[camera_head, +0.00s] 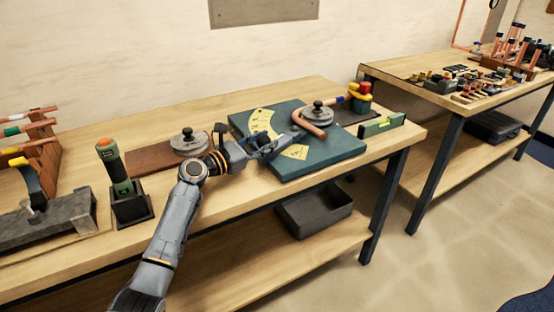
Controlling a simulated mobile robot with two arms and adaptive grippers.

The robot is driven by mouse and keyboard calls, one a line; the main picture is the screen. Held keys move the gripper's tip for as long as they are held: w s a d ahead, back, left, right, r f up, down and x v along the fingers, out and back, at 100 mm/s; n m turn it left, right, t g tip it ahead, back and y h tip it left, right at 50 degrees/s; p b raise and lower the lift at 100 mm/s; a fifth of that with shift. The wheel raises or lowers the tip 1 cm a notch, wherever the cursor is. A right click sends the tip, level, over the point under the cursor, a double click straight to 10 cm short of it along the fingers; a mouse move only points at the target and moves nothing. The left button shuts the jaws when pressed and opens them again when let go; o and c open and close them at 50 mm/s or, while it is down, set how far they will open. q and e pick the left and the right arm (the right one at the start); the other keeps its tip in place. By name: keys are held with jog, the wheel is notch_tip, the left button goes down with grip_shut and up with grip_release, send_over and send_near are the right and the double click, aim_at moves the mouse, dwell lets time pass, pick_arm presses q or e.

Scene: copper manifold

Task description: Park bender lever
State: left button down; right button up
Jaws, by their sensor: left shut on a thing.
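The bender stands on a teal base plate (330,155) with a yellow angle scale (262,122) and a yellow warning label. Its round grey die (317,116) carries a black knob. A bent copper tube (311,127) lies against the die. My left arm comes in from the lower left, and my left gripper (272,146) is low over the plate's left part, left of the die. It is shut on what seems to be the bender lever, mostly hidden by the fingers. My right gripper is not in view.
Left of the plate are a wooden board with a round knobbed disc (189,142) and a green-handled tool in a black holder (129,205). A green level (382,124) lies to the right. A grey bin (315,211) sits on the lower shelf. A second table (420,95) stands right.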

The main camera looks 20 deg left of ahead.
pick_arm(q)
jog(key=shift+w+a+f+h, duration=0.1)
jog(key=shift+a+f+h, duration=0.15)
jog(key=shift+a, duration=0.25)
jog(key=shift+r, duration=0.1)
jog(key=c, duration=0.8)
grip_release()
jog(key=shift+r, duration=0.1)
jog(key=shift+a, duration=0.1)
jog(key=v, duration=0.7)
jog(key=shift+s+a, duration=0.1)
jog(key=shift+s, duration=0.15)
